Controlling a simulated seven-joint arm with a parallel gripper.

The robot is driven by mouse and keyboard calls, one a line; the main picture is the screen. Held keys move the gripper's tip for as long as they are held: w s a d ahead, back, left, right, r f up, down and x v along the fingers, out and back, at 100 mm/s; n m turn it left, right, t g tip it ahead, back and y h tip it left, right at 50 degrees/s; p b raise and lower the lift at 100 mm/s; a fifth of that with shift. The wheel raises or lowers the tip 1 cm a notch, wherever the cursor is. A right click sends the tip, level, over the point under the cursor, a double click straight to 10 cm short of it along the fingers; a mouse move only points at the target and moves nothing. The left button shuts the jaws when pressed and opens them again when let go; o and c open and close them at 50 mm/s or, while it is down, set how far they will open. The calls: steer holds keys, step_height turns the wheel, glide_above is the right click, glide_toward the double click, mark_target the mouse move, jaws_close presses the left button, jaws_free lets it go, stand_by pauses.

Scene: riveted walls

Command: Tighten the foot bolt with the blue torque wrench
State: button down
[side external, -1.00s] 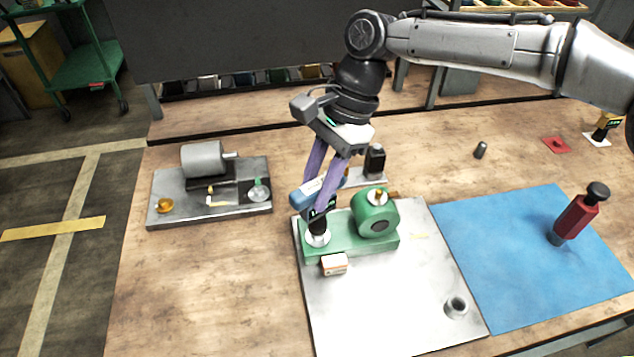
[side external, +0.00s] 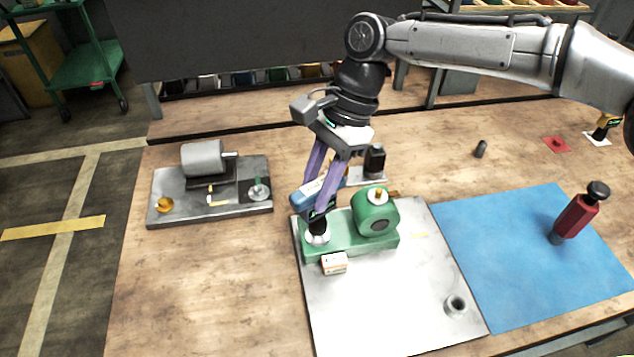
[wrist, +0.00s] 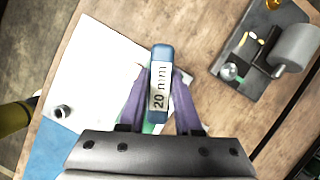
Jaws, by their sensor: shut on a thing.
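The blue torque wrench (side external: 306,196) is between the purple fingers of my gripper (side external: 322,204), which is shut on it. In the wrist view the blue wrench (wrist: 161,57) shows a white label reading "20 mm". Its black lower end (side external: 317,226) points down onto a round pale part (side external: 317,239) at the left end of the green pump base (side external: 345,244). The foot bolt itself is hidden under the wrench, so I cannot tell how it sits. My gripper also shows in the wrist view (wrist: 160,82).
The green base stands on a pale metal plate (side external: 400,310), with a small orange-and-white box (side external: 334,263) at its front and a metal ring (side external: 456,305) nearby. A grey motor assembly (side external: 205,160) sits left.

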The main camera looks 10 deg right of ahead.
steer(key=shift+f, duration=1)
stand_by(0.3)
steer(key=shift+m+t, duration=0.4)
steer(key=shift+m, duration=0.8)
steer(key=shift+f+m+t, duration=0.1)
steer(key=shift+m+t, duration=0.4)
steer(key=shift+m, duration=0.7)
steer(key=shift+m+t, duration=0.3)
steer(key=shift+m, duration=0.6)
steer(key=shift+f, duration=0.1)
